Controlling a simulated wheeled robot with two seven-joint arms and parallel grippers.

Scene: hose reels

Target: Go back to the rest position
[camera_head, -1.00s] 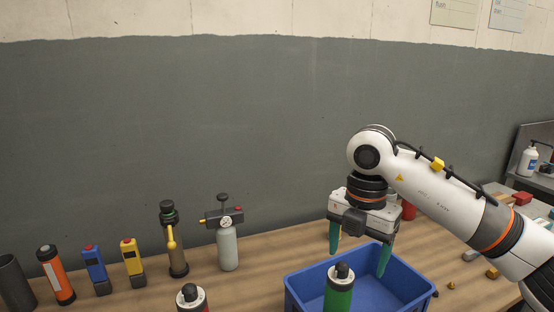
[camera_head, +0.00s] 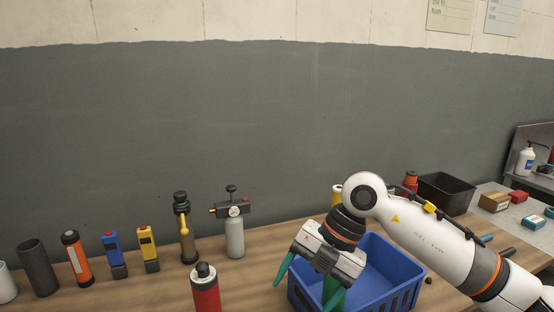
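My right gripper (camera_head: 303,294) hangs tilted at the front left of the blue bin (camera_head: 388,300). Its two teal fingers are spread apart with nothing seen between them. My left gripper is not in view.
On the wooden table stand a red bottle (camera_head: 206,291), a grey bottle with a gauge (camera_head: 235,237), a brown-and-yellow tool (camera_head: 187,239), yellow (camera_head: 148,249) and blue (camera_head: 115,256) devices, an orange flashlight (camera_head: 77,259) and a dark cylinder (camera_head: 38,268). A black bin (camera_head: 447,196) is at back right.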

